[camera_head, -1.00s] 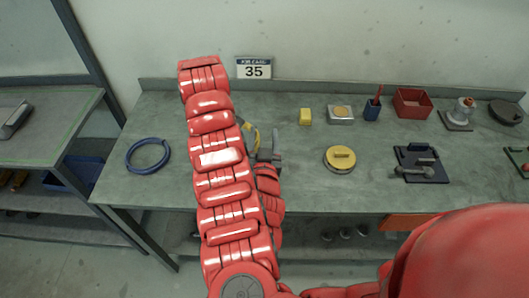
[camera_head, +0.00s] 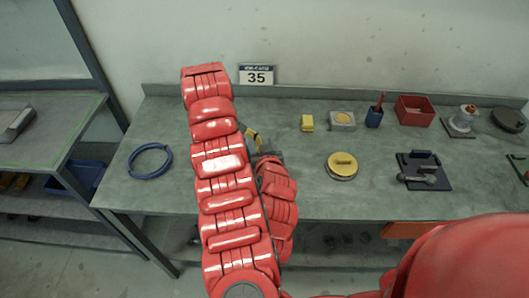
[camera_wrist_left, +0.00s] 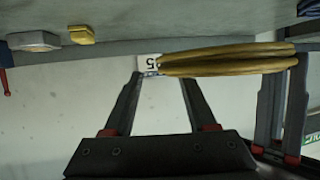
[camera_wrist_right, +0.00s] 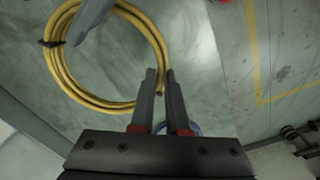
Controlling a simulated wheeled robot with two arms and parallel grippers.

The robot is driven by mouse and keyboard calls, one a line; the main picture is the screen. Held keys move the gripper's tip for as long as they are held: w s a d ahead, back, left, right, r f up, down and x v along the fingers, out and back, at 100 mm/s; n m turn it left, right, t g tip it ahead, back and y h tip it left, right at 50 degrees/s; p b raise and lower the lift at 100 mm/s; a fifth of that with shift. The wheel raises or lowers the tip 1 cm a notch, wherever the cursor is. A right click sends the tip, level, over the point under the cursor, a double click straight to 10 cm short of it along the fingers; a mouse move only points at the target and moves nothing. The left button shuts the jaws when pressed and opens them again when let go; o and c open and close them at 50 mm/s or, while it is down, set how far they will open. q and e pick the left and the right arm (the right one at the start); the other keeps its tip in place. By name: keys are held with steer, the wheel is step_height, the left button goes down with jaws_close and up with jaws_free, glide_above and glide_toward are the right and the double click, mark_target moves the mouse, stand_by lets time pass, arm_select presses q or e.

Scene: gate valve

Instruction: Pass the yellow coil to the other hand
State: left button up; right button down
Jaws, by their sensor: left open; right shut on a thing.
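The yellow coil (camera_wrist_left: 225,60) is a ring of several turns, seen nearly edge-on in the left wrist view and as an open loop in the right wrist view (camera_wrist_right: 62,75). My right gripper (camera_wrist_right: 160,75) is shut on its rim. My left gripper (camera_wrist_left: 165,78) is open at the opposite end of the coil, which reaches in front of its fingertips; I cannot tell whether they touch.
On the workbench (camera_head: 300,185) lie a blue hose ring (camera_head: 150,160), a yellow block (camera_head: 307,122), a round yellow-topped part (camera_head: 342,165), a red bin (camera_head: 414,110) and a dark fixture (camera_head: 424,170). A plate reading 35 (camera_head: 256,75) is on the wall behind.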

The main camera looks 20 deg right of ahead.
arm_select(q)
steer(key=shift+x, duration=1.5)
steer(key=shift+d, duration=0.1)
jaws_close()
arm_select(e)
steer(key=shift+a, duration=0.1)
arm_select(q)
steer(key=shift+s+d, duration=0.1)
arm_select(e)
steer(key=shift+a, duration=0.15)
steer(key=c, duration=0.8)
jaws_free()
steer(key=shift+c, duration=0.2)
